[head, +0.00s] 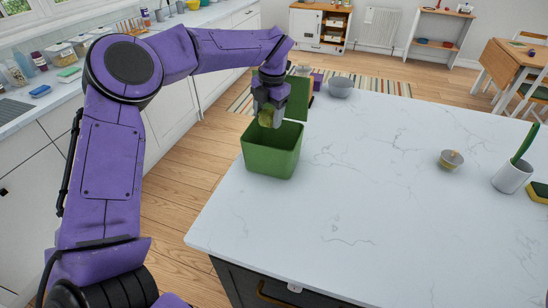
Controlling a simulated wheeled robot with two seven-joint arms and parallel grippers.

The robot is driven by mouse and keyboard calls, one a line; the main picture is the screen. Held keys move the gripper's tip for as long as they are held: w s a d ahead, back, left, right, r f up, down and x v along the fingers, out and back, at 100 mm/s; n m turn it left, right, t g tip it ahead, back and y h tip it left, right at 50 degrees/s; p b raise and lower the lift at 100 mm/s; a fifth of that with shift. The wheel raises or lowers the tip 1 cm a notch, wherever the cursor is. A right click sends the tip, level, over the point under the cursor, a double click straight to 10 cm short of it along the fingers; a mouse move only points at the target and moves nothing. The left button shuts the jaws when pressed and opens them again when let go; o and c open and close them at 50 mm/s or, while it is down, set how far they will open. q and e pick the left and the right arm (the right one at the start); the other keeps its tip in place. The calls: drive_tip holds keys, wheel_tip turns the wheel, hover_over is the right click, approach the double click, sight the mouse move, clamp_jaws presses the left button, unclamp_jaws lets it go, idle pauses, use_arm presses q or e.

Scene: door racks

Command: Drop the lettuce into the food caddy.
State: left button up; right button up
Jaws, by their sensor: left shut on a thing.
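The lettuce (266,119) is a small yellow-green lump held in my left gripper (267,109). The gripper points down and is shut on it. The food caddy (271,156) is an open green bin on the near-left edge of the white island. Its green lid (298,98) stands raised at the back. The lettuce hangs at the caddy's mouth, near its back rim; the caddy's inside is mostly hidden by its front wall. I cannot tell whether the lettuce touches the rim. My right gripper is not in view.
The white island top (370,190) is mostly clear. A grey bowl (341,88) stands behind the caddy. A small bowl (451,160), a white pot with a green handle (512,175) and a sponge (539,192) are at the right.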

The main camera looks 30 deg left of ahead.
use_arm(q)
drive_tip(key=shift+s, duration=0.1)
drive_tip(key=o, duration=1)
drive_tip(key=shift+o, duration=0.5)
drive_tip(key=shift+f, duration=0.1)
wheel_tip(320, 180, up, 10)
drive_tip(key=d, duration=0.1)
drive_tip(key=shift+d+r+b, duration=0.2)
drive_tip(key=shift+r+b, duration=0.05)
drive_tip(key=shift+b, duration=0.2)
drive_tip(key=shift+f, duration=0.1)
